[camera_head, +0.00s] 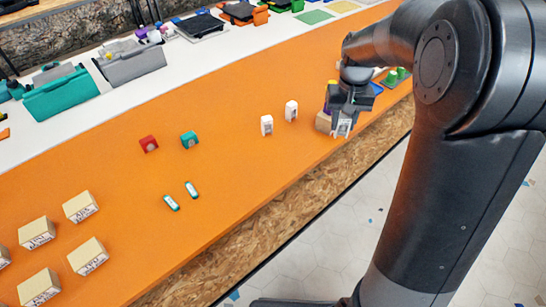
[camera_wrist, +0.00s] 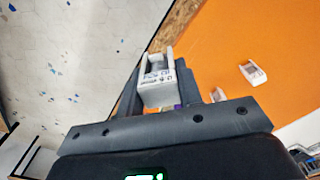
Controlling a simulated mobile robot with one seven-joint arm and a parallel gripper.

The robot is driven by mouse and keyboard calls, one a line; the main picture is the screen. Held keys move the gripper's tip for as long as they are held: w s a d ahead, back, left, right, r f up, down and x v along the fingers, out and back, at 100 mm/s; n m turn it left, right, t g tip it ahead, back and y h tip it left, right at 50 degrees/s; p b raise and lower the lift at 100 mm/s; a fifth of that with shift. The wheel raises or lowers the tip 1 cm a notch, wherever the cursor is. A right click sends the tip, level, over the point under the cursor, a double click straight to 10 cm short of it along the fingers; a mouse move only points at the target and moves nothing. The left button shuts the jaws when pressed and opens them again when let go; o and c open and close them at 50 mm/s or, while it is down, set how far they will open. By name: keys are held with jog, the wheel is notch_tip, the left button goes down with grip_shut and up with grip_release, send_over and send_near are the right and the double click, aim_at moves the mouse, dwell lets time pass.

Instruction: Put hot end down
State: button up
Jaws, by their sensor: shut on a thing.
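The hot end, a small white block with a printed label (camera_wrist: 158,82), is between the fingers of my gripper (camera_wrist: 160,95) in the wrist view. In the head view my gripper (camera_head: 344,118) is shut on it near the front edge of the orange table, with the lower part of the hot end (camera_head: 344,128) showing below the fingers. I cannot tell whether it touches the table. Two similar white blocks stand to the left, one nearer (camera_head: 267,125) and one farther (camera_head: 291,111).
Red (camera_head: 149,144) and teal (camera_head: 190,140) blocks and two small teal-white pieces (camera_head: 181,196) lie left. Several labelled tan boxes (camera_head: 81,206) are at lower left. The orange table (camera_head: 240,185) is clear in between.

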jog(key=w+a+n, duration=0.2)
jog(key=a+n, duration=0.6)
jog(key=shift+n, duration=0.3)
notch_tip(320, 180, down, 6)
jog(key=shift+w+d+r, duration=0.15)
jog(key=shift+r, duration=0.05)
jog(key=a+f, duration=0.2)
jog(key=a, duration=0.1)
jog(key=w+a+f, duration=0.1)
jog(key=a+f, duration=0.1)
jog(key=a, duration=0.2)
jog(key=w+a+f, duration=0.1)
jog(key=a+f, duration=0.2)
jog(key=a, duration=0.1)
jog(key=shift+w+a, duration=0.1)
jog(key=shift+w, duration=0.15)
jog(key=shift+a+f, duration=0.1)
jog(key=shift+f, duration=1.7)
jog(key=shift+f, duration=0.1)
